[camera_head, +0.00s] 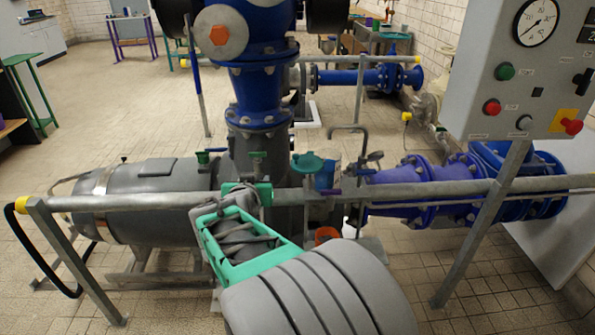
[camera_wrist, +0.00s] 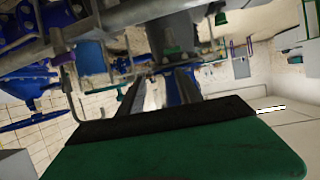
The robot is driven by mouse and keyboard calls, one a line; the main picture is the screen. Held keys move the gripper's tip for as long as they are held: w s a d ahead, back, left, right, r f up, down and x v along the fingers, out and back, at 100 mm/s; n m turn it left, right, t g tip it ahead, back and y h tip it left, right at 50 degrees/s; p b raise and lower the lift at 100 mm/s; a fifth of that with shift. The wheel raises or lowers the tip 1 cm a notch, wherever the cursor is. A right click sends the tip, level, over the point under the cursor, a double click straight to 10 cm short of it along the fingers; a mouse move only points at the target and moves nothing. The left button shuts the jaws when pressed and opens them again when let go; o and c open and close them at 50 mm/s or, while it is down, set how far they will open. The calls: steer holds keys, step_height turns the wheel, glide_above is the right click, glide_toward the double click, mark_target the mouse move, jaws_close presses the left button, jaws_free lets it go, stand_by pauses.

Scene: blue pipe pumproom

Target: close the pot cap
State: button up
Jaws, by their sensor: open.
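No part is clearly recognisable as the pot cap. I cannot tell whether either is the cap. An orange round part (camera_head: 326,235) shows low beside my arm, partly hidden. My gripper (camera_wrist: 158,80) shows in the wrist view as two dark fingers set apart, open, with nothing visibly held. In the head view my green and grey arm reaches to the rail and covers part of the pump.
A grey rail (camera_head: 420,190) crosses in front of the pump and motor (camera_head: 160,200). A control box (camera_head: 520,75) with a gauge and buttons stands at the right. Blue pipes (camera_head: 450,185) lie behind the rail. Open tiled floor (camera_head: 110,95) lies at the back left.

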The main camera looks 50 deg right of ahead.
mark_target(295, 158)
steer(key=s+d+h, duration=0.1)
steer(key=d, duration=0.2)
steer(key=s+d+r+m+h+b, duration=0.1)
steer(key=s+d+h, duration=0.1)
steer(key=d, duration=0.1)
steer(key=s+d+m+h+b, duration=0.1)
steer(key=d+h, duration=0.1)
steer(key=d, duration=0.1)
steer(key=shift+s+d+r, duration=0.25)
steer(key=shift+s+d, duration=0.05)
steer(key=shift+d, duration=0.05)
steer(key=x, duration=0.4)
steer(key=p+x, duration=0.1)
steer(key=x, duration=0.2)
steer(key=shift+w+d+r, duration=0.1)
steer(key=shift+d+r, duration=0.15)
steer(key=shift+d, duration=0.1)
steer(key=shift+c, duration=0.5)
jaws_close()
